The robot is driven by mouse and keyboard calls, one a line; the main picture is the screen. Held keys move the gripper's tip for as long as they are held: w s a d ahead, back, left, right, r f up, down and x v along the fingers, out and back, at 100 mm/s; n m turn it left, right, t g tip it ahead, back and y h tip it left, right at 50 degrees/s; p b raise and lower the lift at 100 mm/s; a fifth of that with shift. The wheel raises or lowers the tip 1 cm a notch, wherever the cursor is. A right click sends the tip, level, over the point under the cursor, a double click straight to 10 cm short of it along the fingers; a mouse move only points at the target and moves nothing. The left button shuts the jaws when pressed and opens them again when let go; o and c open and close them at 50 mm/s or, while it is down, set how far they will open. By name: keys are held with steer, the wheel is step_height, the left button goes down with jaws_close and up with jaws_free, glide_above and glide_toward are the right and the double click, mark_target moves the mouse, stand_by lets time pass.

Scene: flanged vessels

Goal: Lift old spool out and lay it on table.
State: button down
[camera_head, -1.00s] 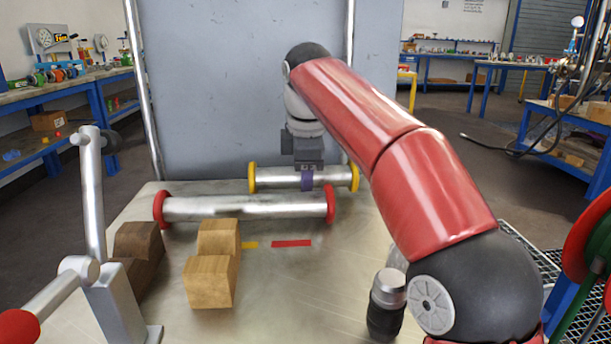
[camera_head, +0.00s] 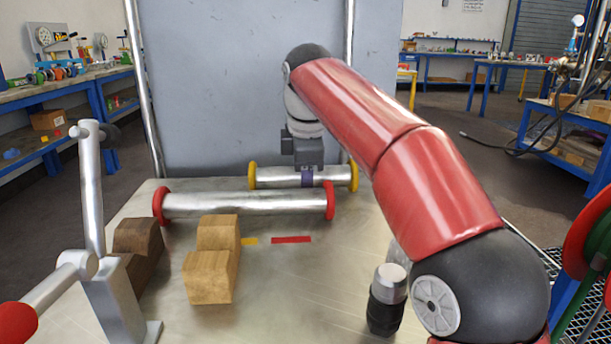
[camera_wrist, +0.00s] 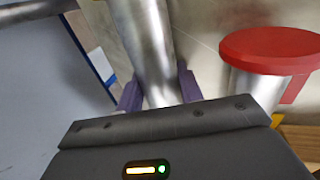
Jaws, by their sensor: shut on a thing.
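A steel spool with yellow end flanges (camera_head: 275,177) lies crosswise near the back of the table (camera_head: 290,285). My gripper (camera_head: 307,177) comes down from above, its purple fingers shut around the spool's middle. In the wrist view the spool's pipe (camera_wrist: 146,40) runs between my fingers (camera_wrist: 160,92). A longer steel spool with red flanges (camera_head: 245,206) lies in front of it; one red flange (camera_wrist: 272,46) shows close by in the wrist view. Which spool is the old one cannot be told. Whether the held spool touches the table is unclear.
A light wooden stepped block (camera_head: 212,272) and a dark one (camera_head: 140,240) stand front left. A grey post (camera_head: 115,300) with jointed pipes is at far left. A black and silver cylinder (camera_head: 386,300) stands front right. A grey panel (camera_head: 240,80) rises behind the table.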

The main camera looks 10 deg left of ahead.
steer(key=shift+f, duration=0.4)
